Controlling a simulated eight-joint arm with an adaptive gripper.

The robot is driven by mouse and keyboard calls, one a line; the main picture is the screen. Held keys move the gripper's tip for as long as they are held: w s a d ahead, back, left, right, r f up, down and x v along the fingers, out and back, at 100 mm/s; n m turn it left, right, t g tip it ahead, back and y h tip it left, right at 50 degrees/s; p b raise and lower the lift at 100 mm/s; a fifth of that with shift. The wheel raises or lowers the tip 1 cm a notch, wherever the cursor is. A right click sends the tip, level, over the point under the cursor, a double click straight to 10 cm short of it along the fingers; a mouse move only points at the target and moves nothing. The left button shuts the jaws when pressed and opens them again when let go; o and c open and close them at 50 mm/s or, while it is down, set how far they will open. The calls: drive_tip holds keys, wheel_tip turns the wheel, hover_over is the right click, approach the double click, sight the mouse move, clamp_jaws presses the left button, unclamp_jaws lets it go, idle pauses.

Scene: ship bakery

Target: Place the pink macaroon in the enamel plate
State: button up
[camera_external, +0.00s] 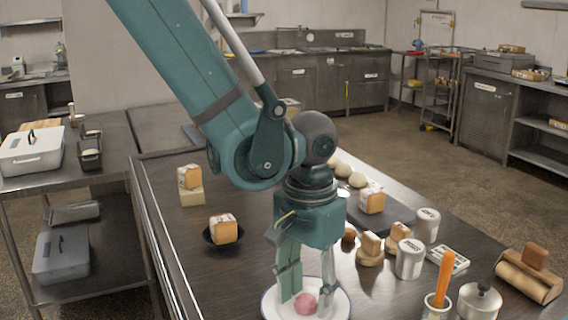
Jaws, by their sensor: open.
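The pink macaroon (305,303) lies in the white enamel plate (341,306), which has a thin dark rim and sits at the front of the dark table. My gripper (306,302) points down over the plate. Its fingers are apart, one on the left and one on the right of the macaroon. The macaroon shows between the fingertips. I cannot tell whether either finger touches it. The fingers hide part of the plate.
Right of the plate stand white canisters (409,259), a cup with an orange-handled tool (440,283), a lidded metal pot (479,302) and a wooden block (529,275). A bread piece in a dark bowl (223,229) is at left. Table between bowl and plate is clear.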

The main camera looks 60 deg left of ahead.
sight(306, 295)
wheel_tip(306, 295, up, 12)
drive_tip(key=shift+f, duration=0.2)
idle(0.6)
drive_tip(key=shift+s+a, duration=0.1)
idle(0.5)
drive_tip(key=s+r+m+t, duration=0.2)
drive_tip(key=s+r+t, duration=0.1)
drive_tip(key=s+r, duration=0.5)
drive_tip(key=s+r+m+t, duration=0.2)
drive_tip(key=s+r+t, duration=0.2)
drive_tip(key=s, duration=0.9)
drive_tip(key=shift+a+r, duration=0.4)
drive_tip(key=shift+r, duration=1.5)
drive_tip(key=shift+f, duration=0.1)
